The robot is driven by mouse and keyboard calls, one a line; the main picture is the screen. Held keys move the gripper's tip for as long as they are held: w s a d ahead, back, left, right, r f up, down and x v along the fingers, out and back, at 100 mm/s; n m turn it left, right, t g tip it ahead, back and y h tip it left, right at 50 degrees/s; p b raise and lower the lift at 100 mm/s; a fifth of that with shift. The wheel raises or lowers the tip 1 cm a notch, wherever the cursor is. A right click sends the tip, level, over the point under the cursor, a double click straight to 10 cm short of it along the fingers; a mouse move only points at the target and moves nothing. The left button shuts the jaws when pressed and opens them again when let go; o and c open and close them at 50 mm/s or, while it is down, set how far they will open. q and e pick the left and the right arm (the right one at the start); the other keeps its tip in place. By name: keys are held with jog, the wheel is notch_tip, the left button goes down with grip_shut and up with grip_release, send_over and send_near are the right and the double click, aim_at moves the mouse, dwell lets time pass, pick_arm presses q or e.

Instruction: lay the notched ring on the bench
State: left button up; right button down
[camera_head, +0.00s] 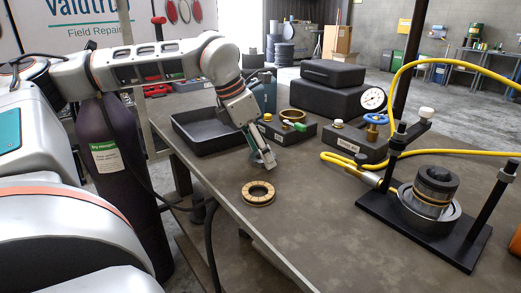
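A brass-coloured notched ring (258,193) lies flat on the bench (330,222), close to its left edge, with a dark opening in its middle. My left gripper (264,160) points down just behind the ring, apart from it. I see nothing between its fingers, but they are too small and seen too edge-on to tell whether they are open or shut. My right gripper is not in view.
Dark blocks with brass fittings (293,116), a gauge (373,99) and black cases (325,98) stand behind. A press stand (375,206) holding a drum (435,187) is at right, with a yellow hose (440,153). The bench's middle is clear.

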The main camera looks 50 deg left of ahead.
aim_at(254, 158)
pick_arm(q)
jog(key=shift+r, duration=0.1)
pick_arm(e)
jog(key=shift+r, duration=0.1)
pick_arm(q)
jog(key=shift+r, duration=0.3)
jog(key=p+v, duration=0.1)
jog(key=v, duration=0.3)
jog(key=shift+s+r, duration=0.1)
jog(key=shift+r, duration=0.3)
jog(key=d+p+v, duration=0.1)
jog(key=v, duration=0.5)
jog(key=shift+s+a+r+p, duration=0.2)
jog(key=shift+a+r+p, duration=0.15)
jog(key=shift+a, duration=0.2)
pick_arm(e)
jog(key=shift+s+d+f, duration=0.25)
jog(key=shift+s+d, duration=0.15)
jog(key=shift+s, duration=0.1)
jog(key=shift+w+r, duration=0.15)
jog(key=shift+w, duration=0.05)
pick_arm(q)
jog(key=shift+s+f, duration=0.1)
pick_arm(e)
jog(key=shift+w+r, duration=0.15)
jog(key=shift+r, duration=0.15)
